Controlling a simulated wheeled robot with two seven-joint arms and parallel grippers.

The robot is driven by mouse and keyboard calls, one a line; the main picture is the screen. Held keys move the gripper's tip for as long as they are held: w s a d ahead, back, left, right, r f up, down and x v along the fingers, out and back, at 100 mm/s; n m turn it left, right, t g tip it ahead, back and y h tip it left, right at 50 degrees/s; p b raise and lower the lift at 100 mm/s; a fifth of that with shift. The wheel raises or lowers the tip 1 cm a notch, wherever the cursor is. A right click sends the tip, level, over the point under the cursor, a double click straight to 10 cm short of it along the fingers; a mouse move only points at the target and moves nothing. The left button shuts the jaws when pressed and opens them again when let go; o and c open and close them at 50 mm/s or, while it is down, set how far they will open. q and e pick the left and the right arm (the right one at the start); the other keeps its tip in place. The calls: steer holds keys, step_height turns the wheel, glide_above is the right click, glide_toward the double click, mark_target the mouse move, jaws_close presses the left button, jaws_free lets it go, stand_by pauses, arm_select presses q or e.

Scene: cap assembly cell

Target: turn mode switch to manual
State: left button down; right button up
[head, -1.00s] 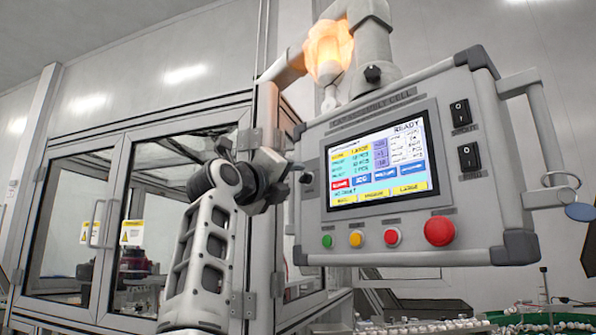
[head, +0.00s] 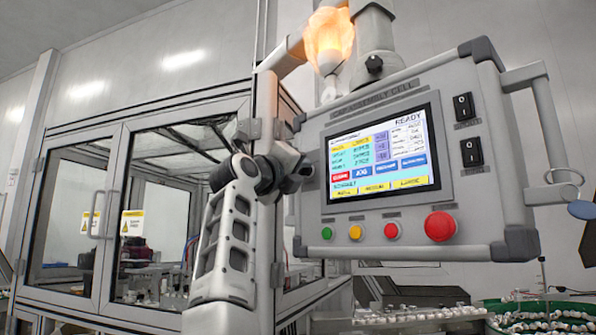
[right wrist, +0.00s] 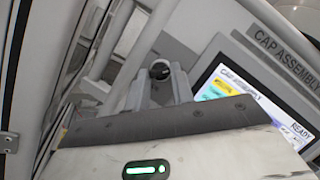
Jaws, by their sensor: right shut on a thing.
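The control panel (head: 470,205) hangs on its arm, with a lit screen (head: 380,155) reading READY. The mode switch (right wrist: 160,70) is a small dark round knob at the panel's left edge, seen in the right wrist view. My right gripper (head: 303,170) reaches the panel's left edge and hides the switch in the head view. In the right wrist view its two fingers (right wrist: 162,88) are on either side of the knob, shut on it. The switch's setting is too small to read. My left gripper is not in view.
Green, yellow and red buttons and a large red mushroom button (head: 440,226) line the panel's lower edge. Two black rocker switches (head: 471,152) sit at its right. A glazed machine enclosure (head: 110,210) stands behind my arm. A green tray (head: 545,312) lies lower right.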

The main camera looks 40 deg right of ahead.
arm_select(q)
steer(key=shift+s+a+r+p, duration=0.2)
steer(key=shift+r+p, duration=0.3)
steer(key=shift+p, duration=0.65)
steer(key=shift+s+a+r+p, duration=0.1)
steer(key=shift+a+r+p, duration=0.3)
steer(key=shift+p, duration=0.75)
arm_select(e)
steer(key=shift+r+n+g+y, duration=0.3)
steer(key=shift+n+y, duration=0.7)
steer(key=shift+n, duration=1.85)
steer(key=shift+r+n+g+y, duration=0.25)
steer(key=shift+n+y, duration=0.75)
steer(key=shift+n, duration=1.8)
steer(key=shift+r+n+g+y, duration=0.25)
steer(key=shift+n+y, duration=0.75)
steer(key=shift+n, duration=1.85)
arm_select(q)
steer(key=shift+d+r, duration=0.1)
arm_select(e)
steer(key=shift+f, duration=0.1)
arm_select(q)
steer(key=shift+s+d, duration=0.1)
arm_select(e)
steer(key=shift+g, duration=0.3)
steer(key=o, duration=1)
